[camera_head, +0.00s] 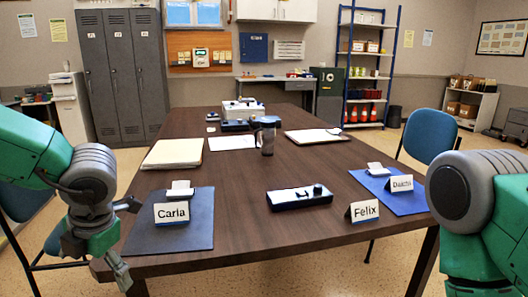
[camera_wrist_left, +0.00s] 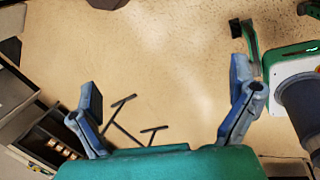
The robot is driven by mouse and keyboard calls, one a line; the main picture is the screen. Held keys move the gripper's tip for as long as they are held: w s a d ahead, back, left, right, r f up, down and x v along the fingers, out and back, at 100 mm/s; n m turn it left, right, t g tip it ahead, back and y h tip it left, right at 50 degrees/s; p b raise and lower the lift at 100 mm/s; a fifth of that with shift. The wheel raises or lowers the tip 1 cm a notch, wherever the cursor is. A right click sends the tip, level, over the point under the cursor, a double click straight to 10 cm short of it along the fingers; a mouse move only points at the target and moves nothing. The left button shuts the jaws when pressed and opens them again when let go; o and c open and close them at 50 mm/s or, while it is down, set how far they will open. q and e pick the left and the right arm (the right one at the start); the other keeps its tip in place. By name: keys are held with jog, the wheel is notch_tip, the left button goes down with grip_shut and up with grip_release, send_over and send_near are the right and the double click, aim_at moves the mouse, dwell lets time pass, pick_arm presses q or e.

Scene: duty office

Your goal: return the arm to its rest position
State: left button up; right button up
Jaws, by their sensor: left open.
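My left gripper (camera_head: 118,268) hangs at the left front of the table, beside its near left corner and off the tabletop. In the left wrist view its two fingers (camera_wrist_left: 165,100) are spread wide with only floor between them, so it is open and empty. My left arm bends down from the left edge of the head view. My right arm stands at the right edge of the head view; its gripper is outside the frame.
The table (camera_head: 240,240) bears a dark mat (camera_head: 200,232) with a Carla card (camera_head: 171,212), a black case (camera_head: 299,198), a Felix card (camera_head: 362,210) and a blue mat (camera_head: 405,203). Blue chairs stand left and right (camera_head: 430,136). The table's near middle edge is bare.

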pick_arm(q)
jog(key=s+a+f+m+t+y+p, duration=0.1)
jog(key=s+f+m+t+p, duration=0.3)
jog(key=f+m, duration=1.35)
jog(key=s+d+f+m+g+h, duration=0.2)
jog(key=s+f+m, duration=0.1)
jog(key=s+m, duration=0.5)
jog(key=s+d+f+m+g+h, duration=0.2)
jog(key=s+f+m, duration=0.2)
jog(key=s+m, duration=0.4)
jog(key=s, duration=0.4)
jog(key=shift+d, duration=0.2)
pick_arm(e)
jog(key=r, duration=0.3)
jog(key=shift+d+r, duration=0.25)
jog(key=shift+r, duration=0.1)
pick_arm(q)
jog(key=shift+a+f, duration=0.15)
pick_arm(e)
jog(key=shift+a+r, duration=0.1)
jog(key=shift+a, duration=0.05)
pick_arm(q)
jog(key=shift+d, duration=0.2)
pick_arm(e)
jog(key=shift+d, duration=0.2)
pick_arm(q)
jog(key=shift+a, duration=0.1)
pick_arm(e)
jog(key=shift+a, duration=0.1)
